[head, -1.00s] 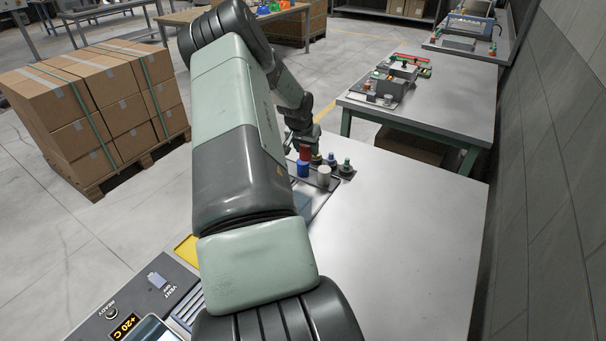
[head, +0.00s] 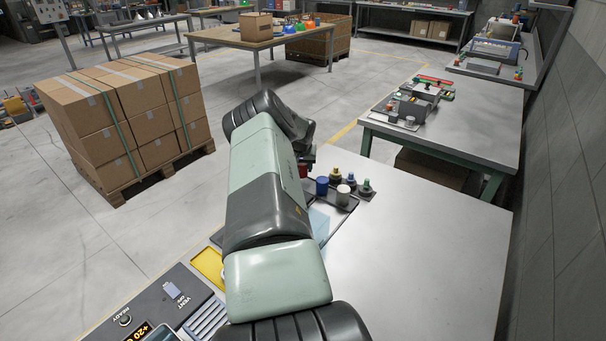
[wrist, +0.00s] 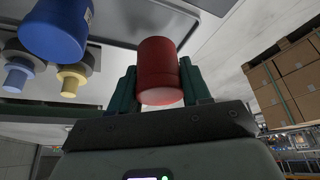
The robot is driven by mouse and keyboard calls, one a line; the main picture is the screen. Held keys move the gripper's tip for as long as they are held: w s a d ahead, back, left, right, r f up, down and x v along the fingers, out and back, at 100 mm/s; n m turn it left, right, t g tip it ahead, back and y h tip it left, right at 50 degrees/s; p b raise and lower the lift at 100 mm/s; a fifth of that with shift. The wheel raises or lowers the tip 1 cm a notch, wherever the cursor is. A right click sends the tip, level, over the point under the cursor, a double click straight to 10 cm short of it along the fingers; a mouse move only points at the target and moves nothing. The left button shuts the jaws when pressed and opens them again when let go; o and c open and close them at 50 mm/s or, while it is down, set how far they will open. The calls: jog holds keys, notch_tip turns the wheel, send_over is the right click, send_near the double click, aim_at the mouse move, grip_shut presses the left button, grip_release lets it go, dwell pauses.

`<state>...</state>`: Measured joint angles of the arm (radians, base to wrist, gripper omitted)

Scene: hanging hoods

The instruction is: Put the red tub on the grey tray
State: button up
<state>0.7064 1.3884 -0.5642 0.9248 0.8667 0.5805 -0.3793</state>
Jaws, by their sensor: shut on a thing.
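The red tub (wrist: 158,70) is between the two green fingers of my gripper (wrist: 160,80) in the wrist view; the gripper is shut on it. In the head view only a sliver of the red tub (head: 303,171) shows beside my arm, left of the blue tub (head: 322,187). The gripper is mostly hidden behind the arm there. A dark grey tray (head: 349,206) holds the blue tub and a white tub (head: 343,196). The arm covers part of the bench left of it, so I cannot tell whether another tray lies there.
Knobbed pieces with yellow (head: 336,173), blue (head: 350,180) and green (head: 366,187) tops stand behind the tubs. A yellow tray (head: 209,266) and a control panel (head: 160,305) lie left of my arm. The right side of the bench (head: 430,250) is clear.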

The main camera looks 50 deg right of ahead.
aim_at(302, 173)
jog(key=shift+f, duration=1.5)
jog(key=o, duration=0.9)
jog(key=shift+f, duration=0.1)
jog(key=shift+o, duration=0.2)
jog(key=v, duration=1.2)
